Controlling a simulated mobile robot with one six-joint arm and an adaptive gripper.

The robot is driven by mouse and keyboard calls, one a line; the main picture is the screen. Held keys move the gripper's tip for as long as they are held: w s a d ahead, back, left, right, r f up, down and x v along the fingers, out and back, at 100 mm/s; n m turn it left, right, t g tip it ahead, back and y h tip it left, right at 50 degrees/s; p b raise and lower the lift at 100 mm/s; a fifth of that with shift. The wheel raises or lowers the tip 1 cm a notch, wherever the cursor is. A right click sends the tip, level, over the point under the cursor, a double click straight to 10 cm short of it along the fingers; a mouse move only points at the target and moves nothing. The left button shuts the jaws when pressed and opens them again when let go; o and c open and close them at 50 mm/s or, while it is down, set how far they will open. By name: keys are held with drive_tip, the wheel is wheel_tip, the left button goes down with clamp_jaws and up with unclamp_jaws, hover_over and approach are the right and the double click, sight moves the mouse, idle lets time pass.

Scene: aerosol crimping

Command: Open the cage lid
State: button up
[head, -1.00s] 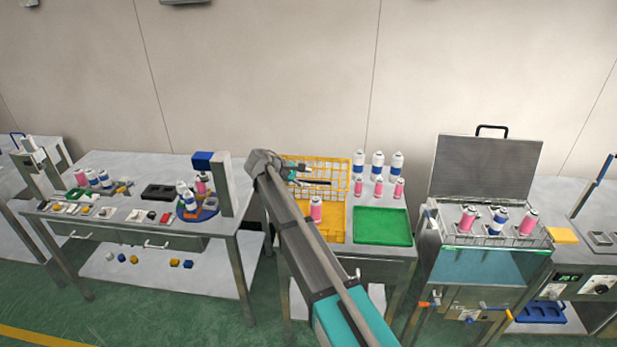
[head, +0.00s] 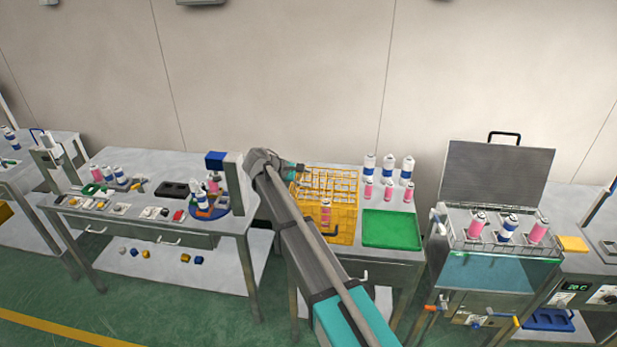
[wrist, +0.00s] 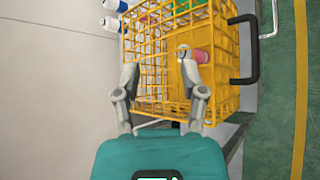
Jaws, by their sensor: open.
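The yellow wire cage (head: 345,226) stands on a steel table. In the wrist view the cage (wrist: 228,62) fills the upper middle, with pale surfaces showing through the grid on its left side and solid yellow on its right. I cannot clearly tell the lid from the other wire panels, nor its angle. A pink can (head: 326,214) is inside the cage near its front; it also shows in the wrist view (wrist: 203,57). My gripper (wrist: 158,64) is open, its two fingers apart over the near side of the cage. In the head view the gripper (head: 296,172) is at the cage's left side, partly hidden.
A green tray (head: 392,230) lies right of the cage. Several blue-white and pink cans stand behind it. A steel bath (head: 497,240) with a raised lid is further right. A bench with a blue-topped column (head: 230,185) stands close to the left of my arm.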

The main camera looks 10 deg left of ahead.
drive_tip(key=p+v, duration=0.4)
drive_tip(key=v, duration=0.4)
drive_tip(key=shift+s+a, duration=0.15)
drive_tip(key=shift+s, duration=0.1)
idle(0.8)
idle(0.5)
drive_tip(key=s+d+f+m+g+y+b, duration=0.25)
drive_tip(key=s+d+f, duration=0.3)
drive_tip(key=d, duration=0.45)
drive_tip(key=s+d+f+m+g+y+b, duration=0.1)
drive_tip(key=s+d+f+m+y+b, duration=0.1)
drive_tip(key=s+d+f+m, duration=0.5)
drive_tip(key=s+d+f+g+y+b, duration=0.2)
drive_tip(key=s+d, duration=0.2)
drive_tip(key=d, duration=0.8)
drive_tip(key=s+d+f+m+y+b, duration=0.2)
drive_tip(key=s+d+m, duration=0.3)
drive_tip(key=s, duration=0.5)
drive_tip(key=shift+d+f+y+b, duration=0.4)
drive_tip(key=shift+f+y, duration=0.25)
drive_tip(key=shift+f, duration=0.1)
drive_tip(key=shift+a, duration=0.15)
